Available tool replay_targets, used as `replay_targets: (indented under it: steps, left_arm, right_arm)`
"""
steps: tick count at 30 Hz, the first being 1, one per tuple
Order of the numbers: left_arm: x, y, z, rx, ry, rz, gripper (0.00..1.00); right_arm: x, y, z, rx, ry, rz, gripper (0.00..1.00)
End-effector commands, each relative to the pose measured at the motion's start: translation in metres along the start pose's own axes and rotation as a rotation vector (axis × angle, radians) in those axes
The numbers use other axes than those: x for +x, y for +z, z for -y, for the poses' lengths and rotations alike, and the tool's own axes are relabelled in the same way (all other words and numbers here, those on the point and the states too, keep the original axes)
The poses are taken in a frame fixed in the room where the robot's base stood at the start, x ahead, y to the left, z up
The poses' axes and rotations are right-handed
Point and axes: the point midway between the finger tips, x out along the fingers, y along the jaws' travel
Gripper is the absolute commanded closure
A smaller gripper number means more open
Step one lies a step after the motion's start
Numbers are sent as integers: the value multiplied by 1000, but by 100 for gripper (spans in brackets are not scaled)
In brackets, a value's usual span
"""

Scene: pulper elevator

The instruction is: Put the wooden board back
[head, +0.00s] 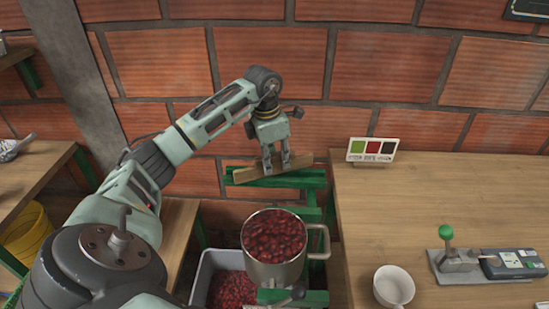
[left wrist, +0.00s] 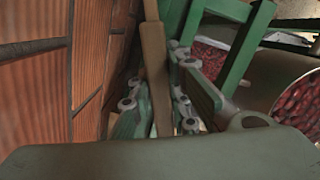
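The wooden board (head: 301,177) is a narrow plank at the top of the green metal frame (head: 311,213), close to the brick wall. My left gripper (head: 277,166) reaches down onto it from above. In the left wrist view the board (left wrist: 154,45) runs between the two fingers (left wrist: 160,105), which appear to press on both its faces. Whether the board rests on the frame or hangs just above it, I cannot tell. My right gripper is not in view.
A metal pot of red cherries (head: 274,258) stands in front of the frame, above a grey bin (head: 207,268) with more cherries. The wooden table (head: 435,190) at right holds a colour card (head: 372,150), a white cup (head: 393,286) and a green-knobbed device (head: 446,233).

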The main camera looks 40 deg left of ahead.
Motion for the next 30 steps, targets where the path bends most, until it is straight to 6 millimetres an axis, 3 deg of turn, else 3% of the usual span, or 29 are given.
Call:
replay_targets:
  steps: [5,16,20,30]
  left_arm:
    - [0,0,0,0,0,-1,67]
    - [-7,1,0,0,0,0,67]
    - [-24,2,-1,0,2,3,67]
    - [-97,2,-1,-1,2,4,67]
  right_arm:
    - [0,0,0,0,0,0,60]
    - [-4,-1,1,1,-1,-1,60]
    - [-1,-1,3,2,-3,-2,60]
    - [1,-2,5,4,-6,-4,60]
